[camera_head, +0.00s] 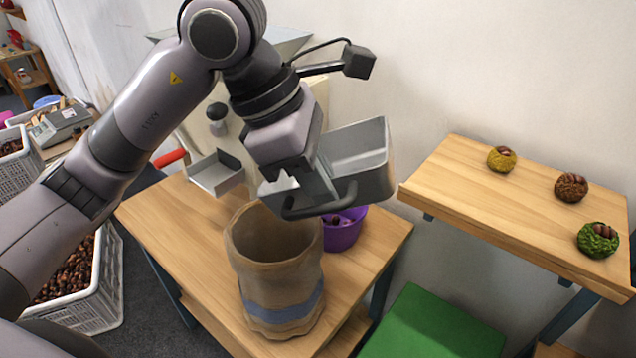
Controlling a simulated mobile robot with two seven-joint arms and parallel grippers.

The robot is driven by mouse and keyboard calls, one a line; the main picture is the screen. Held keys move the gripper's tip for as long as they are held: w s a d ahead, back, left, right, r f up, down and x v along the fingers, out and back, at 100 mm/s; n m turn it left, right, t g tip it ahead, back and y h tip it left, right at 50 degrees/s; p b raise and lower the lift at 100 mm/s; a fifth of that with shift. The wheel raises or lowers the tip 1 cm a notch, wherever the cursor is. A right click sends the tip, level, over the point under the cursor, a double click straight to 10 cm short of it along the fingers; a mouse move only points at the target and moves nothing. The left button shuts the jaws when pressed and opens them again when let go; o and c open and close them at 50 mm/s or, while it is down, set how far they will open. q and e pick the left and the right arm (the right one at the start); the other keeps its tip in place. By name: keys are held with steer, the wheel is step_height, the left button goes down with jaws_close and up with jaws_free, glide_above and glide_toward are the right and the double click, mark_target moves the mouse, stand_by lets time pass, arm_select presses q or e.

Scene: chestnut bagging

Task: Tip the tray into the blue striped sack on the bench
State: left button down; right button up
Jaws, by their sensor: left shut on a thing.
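The blue striped sack (278,275) stands upright and open-mouthed on the wooden bench (210,284). It is brown with a blue band near its base. The grey metal tray (372,160) is held up above and to the right of the sack's mouth. My left gripper (318,205) is shut on the tray's handle at its near side. The tray looks tilted; its inside shows only in part, and I cannot tell what it holds. My left arm hides part of the tray. My right gripper is not in view.
A purple bowl (343,232) stands behind the sack. A smaller metal chute (216,174) is at the bench's back left. A wooden shelf (520,215) at right bears three chestnut burrs. A white crate of chestnuts (92,309) is at left, a green box (432,325) at lower right.

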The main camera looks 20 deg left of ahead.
arm_select(q)
steer(key=s+d+r, duration=0.1)
steer(key=s+r, duration=0.4)
steer(key=r, duration=0.1)
steer(key=shift+s+d+r, duration=0.3)
steer(key=shift+r, duration=0.1)
steer(key=shift+s, duration=0.1)
